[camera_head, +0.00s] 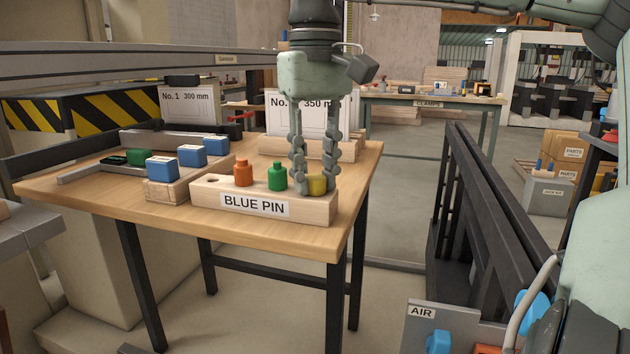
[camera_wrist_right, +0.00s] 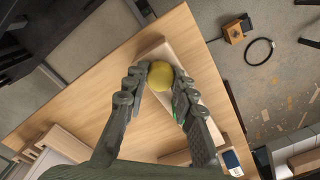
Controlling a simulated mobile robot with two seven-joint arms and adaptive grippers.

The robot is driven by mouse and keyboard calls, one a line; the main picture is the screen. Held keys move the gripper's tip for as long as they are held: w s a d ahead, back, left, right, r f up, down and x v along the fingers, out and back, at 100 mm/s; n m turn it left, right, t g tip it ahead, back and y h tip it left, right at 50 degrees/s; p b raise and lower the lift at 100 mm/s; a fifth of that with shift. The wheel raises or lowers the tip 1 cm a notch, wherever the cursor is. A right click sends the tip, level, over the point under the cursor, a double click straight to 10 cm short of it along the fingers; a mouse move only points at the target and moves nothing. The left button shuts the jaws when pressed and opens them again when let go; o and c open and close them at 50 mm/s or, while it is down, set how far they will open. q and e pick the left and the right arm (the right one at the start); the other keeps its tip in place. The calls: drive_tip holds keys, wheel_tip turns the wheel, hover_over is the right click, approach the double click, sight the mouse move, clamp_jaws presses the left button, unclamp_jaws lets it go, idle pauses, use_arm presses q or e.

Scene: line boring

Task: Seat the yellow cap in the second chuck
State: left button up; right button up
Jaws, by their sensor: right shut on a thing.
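The yellow cap (camera_head: 317,185) is at the right end of a wooden block (camera_head: 215,196) labelled BLUE PIN on the wooden table. My right gripper (camera_head: 315,183) reaches down from above and is shut on the cap. In the right wrist view the cap (camera_wrist_right: 160,75) sits between the two fingertips (camera_wrist_right: 161,78). Its lower part is hidden, so I cannot tell whether it rests in the block. An orange piece (camera_head: 243,173) and a green piece (camera_head: 278,177) stand in the block, left of the cap. No chuck can be made out. My left gripper does not show.
The block has an open hole (camera_head: 212,180) at its left end. Blue-topped blocks (camera_head: 162,168) and a grey tray (camera_head: 75,175) are on the table's left. A sign reading 350 mm (camera_head: 310,110) stands behind my gripper. A dark rail frame (camera_head: 480,200) stands right of the table.

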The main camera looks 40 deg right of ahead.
sight(315, 177)
drive_tip(key=shift+r, duration=0.1)
wheel_tip(315, 177, up, 4)
drive_tip(key=shift+f, duration=0.1)
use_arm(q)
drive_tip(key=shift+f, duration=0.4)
use_arm(e)
drive_tip(key=s+a+r, duration=0.4)
drive_tip(key=a+r, duration=0.3)
drive_tip(key=a, duration=0.3)
drive_tip(key=shift+s+a, duration=0.35)
drive_tip(key=shift+o, duration=0.6)
